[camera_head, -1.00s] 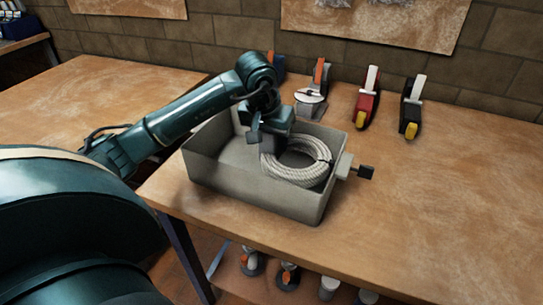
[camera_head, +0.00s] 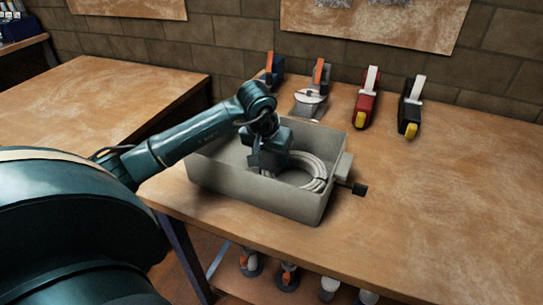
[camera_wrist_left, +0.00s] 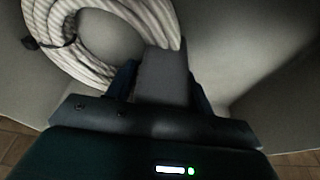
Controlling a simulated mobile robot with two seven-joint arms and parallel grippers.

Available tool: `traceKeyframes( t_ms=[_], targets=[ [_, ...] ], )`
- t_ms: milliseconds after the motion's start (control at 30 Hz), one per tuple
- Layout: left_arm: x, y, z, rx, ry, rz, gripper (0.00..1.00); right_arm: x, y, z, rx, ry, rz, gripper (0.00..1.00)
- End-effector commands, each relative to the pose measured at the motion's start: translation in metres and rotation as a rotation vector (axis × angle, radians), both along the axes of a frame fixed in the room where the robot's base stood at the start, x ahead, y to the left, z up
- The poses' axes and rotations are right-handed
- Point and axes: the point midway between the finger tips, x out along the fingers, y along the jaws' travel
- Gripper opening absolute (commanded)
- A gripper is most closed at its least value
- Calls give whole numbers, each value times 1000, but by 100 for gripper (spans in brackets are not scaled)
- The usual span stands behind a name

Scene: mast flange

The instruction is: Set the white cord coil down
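The white cord coil (camera_head: 312,163) is low inside the grey bin (camera_head: 257,195), partly hidden by my left gripper and the bin's front wall. A black tie is wrapped around the coil. My left gripper (camera_head: 268,160) points down into the bin at the coil's left side. In the left wrist view the coil (camera_wrist_left: 82,62) passes behind the gripper's fingers (camera_wrist_left: 163,72), which appear shut on its edge. I cannot tell whether the coil touches the bin floor. My right gripper is not in view.
The bin stands on a wooden table (camera_head: 430,220). A small part with a black end (camera_head: 360,189) sticks out at its right. A red tool (camera_head: 366,98), a black tool (camera_head: 411,105) and others stand behind. The table's right side is clear.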

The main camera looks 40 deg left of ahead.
Motion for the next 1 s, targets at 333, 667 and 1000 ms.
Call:
traceKeyframes(
  t_ms=[333,667,1000],
  targets=[
    [0,0,0,0,1,0,63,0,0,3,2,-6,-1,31],
    [-11,0,43,4,-5,-1,63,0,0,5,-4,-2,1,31],
    [-30,-3,105,0,-3,0,63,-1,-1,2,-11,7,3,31]
  ],
)
